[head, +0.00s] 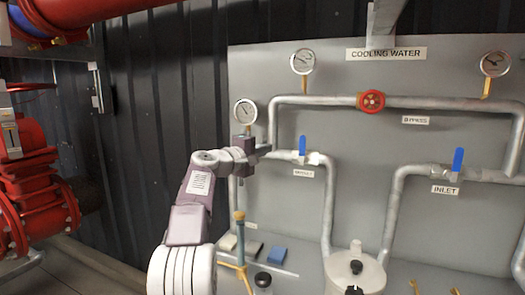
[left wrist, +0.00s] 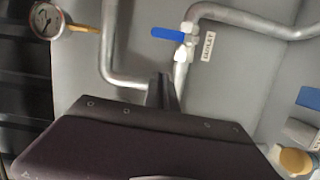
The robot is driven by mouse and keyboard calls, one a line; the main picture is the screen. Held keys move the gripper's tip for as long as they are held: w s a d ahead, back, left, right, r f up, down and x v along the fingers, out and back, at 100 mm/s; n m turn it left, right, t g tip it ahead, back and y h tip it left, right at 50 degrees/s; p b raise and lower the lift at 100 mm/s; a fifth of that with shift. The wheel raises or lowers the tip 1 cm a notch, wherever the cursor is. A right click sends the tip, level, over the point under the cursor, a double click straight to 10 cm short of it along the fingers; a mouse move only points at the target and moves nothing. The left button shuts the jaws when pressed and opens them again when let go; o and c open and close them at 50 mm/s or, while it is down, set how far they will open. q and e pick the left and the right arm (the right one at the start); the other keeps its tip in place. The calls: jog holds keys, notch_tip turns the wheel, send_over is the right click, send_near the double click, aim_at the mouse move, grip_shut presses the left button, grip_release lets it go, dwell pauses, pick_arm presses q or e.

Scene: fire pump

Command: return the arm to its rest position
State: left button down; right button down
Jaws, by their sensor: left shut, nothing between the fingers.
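My left arm (head: 188,222) rises from the bottom of the head view, bent, in front of the grey cooling water panel (head: 345,190). My left gripper (head: 264,150) is at its upper end, just left of the outlet valve with an upright blue handle (head: 302,145). In the left wrist view the fingers of the gripper (left wrist: 162,88) are together with nothing between them, and the blue handle (left wrist: 170,33) shows beyond them. I cannot tell whether the gripper touches the pipe behind it. My right gripper is in neither view.
The inlet valve (head: 457,163) also has an upright blue handle. A red bypass handwheel (head: 371,101) is on the upper pipe. Pressure gauges (head: 302,61) stick out of the panel. Red pump piping (head: 35,190) stands at left.

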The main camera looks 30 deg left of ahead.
pick_arm(q)
jog(key=s+d+f+m+g+p, duration=0.2)
jog(key=d+f+g, duration=0.1)
jog(key=d+f, duration=0.3)
jog(key=s+d+f+m+g+h+p, duration=0.1)
jog(key=d+f+m+g+p, duration=0.2)
jog(key=f, duration=0.5)
jog(key=s+d+f+g+p, duration=0.1)
jog(key=s+d+f+g, duration=0.15)
jog(key=d+f, duration=0.4)
jog(key=s+d+f+m+g+p, duration=0.1)
jog(key=s+d+f+m+g, duration=0.1)
jog(key=s+f, duration=0.3)
jog(key=s+d+f+m+g+y+p, duration=0.1)
jog(key=s+f+m, duration=0.4)
jog(key=s, duration=0.8)
jog(key=s+d+f+m+g+y+p, duration=0.1)
jog(key=s+d+f+m+g+p, duration=0.2)
jog(key=s, duration=0.6)
notch_tip(320, 180, down, 3)
jog(key=shift+s+d+r+m+g, duration=0.15)
jog(key=shift+s+d+m+g, duration=0.1)
jog(key=shift+d+m+g, duration=0.7)
jog(key=shift+d+n, duration=0.25)
